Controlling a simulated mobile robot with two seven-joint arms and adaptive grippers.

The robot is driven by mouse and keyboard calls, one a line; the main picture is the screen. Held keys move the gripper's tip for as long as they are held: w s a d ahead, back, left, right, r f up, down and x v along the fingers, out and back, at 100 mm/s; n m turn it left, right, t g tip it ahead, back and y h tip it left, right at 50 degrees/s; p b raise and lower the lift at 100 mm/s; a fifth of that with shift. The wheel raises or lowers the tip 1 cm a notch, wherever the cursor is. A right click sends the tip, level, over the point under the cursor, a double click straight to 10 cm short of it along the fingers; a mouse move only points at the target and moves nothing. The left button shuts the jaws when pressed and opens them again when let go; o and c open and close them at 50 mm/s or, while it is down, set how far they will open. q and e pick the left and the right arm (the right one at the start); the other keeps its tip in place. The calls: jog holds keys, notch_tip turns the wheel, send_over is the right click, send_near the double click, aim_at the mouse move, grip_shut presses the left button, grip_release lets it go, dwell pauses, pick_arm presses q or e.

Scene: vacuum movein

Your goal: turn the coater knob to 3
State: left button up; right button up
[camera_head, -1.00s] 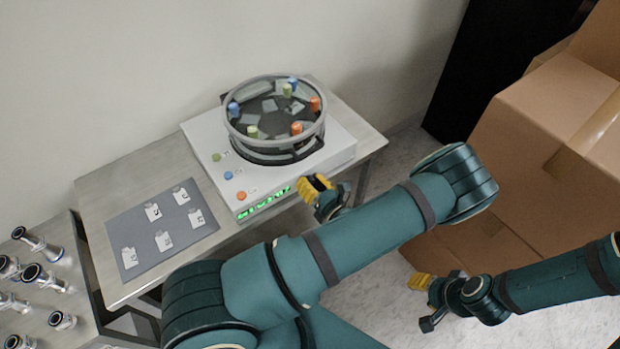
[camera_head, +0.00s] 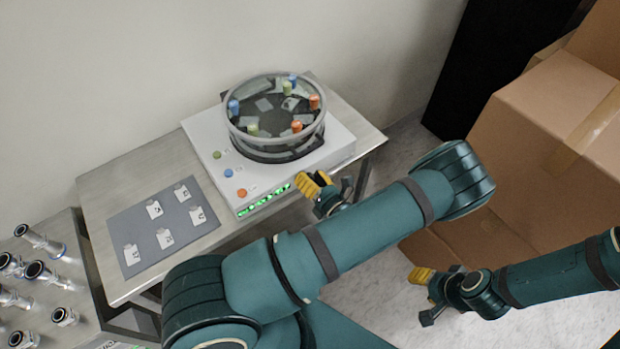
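The coater is a white box (camera_head: 332,150) on a metal table, with a round glass-walled chamber (camera_head: 275,148) on top. Green, blue and orange pegs and small grey pieces show in the chamber. Along the box's left side sit a green button or knob (camera_head: 216,155), a blue one (camera_head: 228,173) and an orange one (camera_head: 242,193). Their markings are too small to read. A green display (camera_head: 264,202) glows on the front. My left gripper (camera_head: 328,188), with a yellow finger pad, is at the front edge, right of the display, seemingly apart from the knobs. My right gripper (camera_head: 427,295) hangs far to the right.
A grey mat (camera_head: 148,242) with several white labelled pieces lies on the table (camera_head: 110,190) left of the coater. Several metal fittings (camera_head: 38,272) stand on a lower-left surface. Large cardboard boxes (camera_head: 530,140) fill the right.

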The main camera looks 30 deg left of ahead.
pick_arm(q)
jog(key=shift+s+f, duration=0.1)
jog(key=v, duration=1.2)
dwell(0.4)
